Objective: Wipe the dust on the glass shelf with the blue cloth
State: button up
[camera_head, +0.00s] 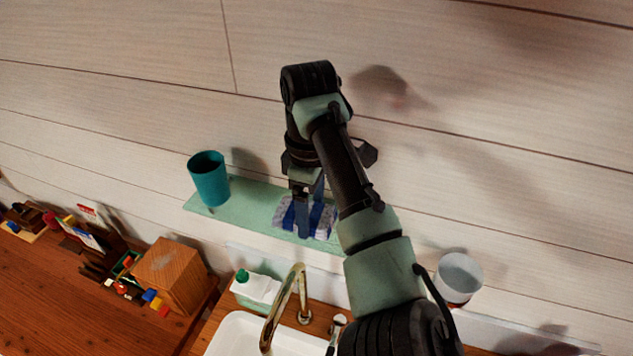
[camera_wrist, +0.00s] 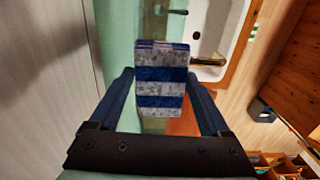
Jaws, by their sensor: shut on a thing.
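The blue cloth (camera_head: 284,213), with blue and grey-white stripes, is between the fingers of my gripper (camera_head: 311,212), which is shut on it. In the wrist view the cloth (camera_wrist: 160,92) extends forward between the two blue fingers of my gripper (camera_wrist: 160,78). The glass shelf (camera_head: 248,200) is a pale green strip along the wall, and the cloth is at its right part. I cannot tell whether the cloth touches the surface. The shelf (camera_wrist: 119,35) also shows in the wrist view. My arm hides the shelf's right end. I cannot make out dust.
A teal cup (camera_head: 209,181) stands on the shelf's left end. Below are a golden faucet (camera_head: 285,305), a white sink (camera_head: 240,335), a green-capped bottle (camera_head: 256,289) and a wooden box (camera_head: 172,272). A pale cup (camera_head: 459,275) is at right. The shelf between teal cup and cloth is clear.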

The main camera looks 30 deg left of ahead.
jog(key=shift+a+r, duration=0.15)
jog(key=shift+r, duration=0.75)
notch_tip(320, 180, up, 2)
jog(key=shift+w+r, duration=0.1)
jog(key=shift+r, duration=0.55)
jog(key=shift+f, duration=0.1)
